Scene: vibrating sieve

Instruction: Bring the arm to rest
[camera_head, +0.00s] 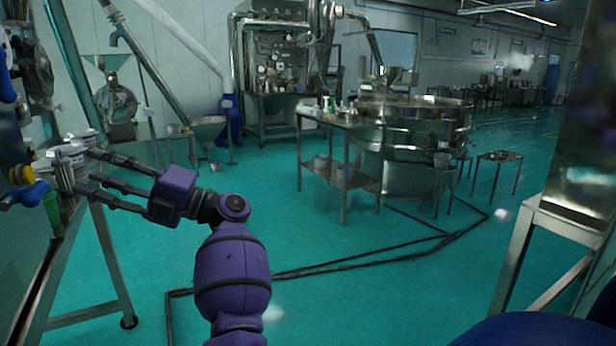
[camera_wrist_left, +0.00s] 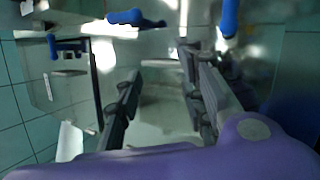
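My left arm reaches in from the bottom of the head view, and its purple left gripper (camera_head: 88,171) points left. Its two dark fingers are spread apart, with nothing clearly held between them. The fingertips are close to a round metal fitting (camera_head: 66,160) on the machine at the left edge; I cannot tell whether they touch it. In the left wrist view the left gripper (camera_wrist_left: 160,90) also shows its fingers apart, with a pale, blurred surface beyond. My right gripper is not in view.
A metal frame leg (camera_head: 108,262) stands left of my arm. Blue and yellow valve parts (camera_head: 28,194) are near the gripper. A table (camera_head: 335,178) and a large round sieve machine (camera_head: 405,160) stand at the centre. A metal stand (camera_head: 520,255) is at right. Green floor between is largely clear.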

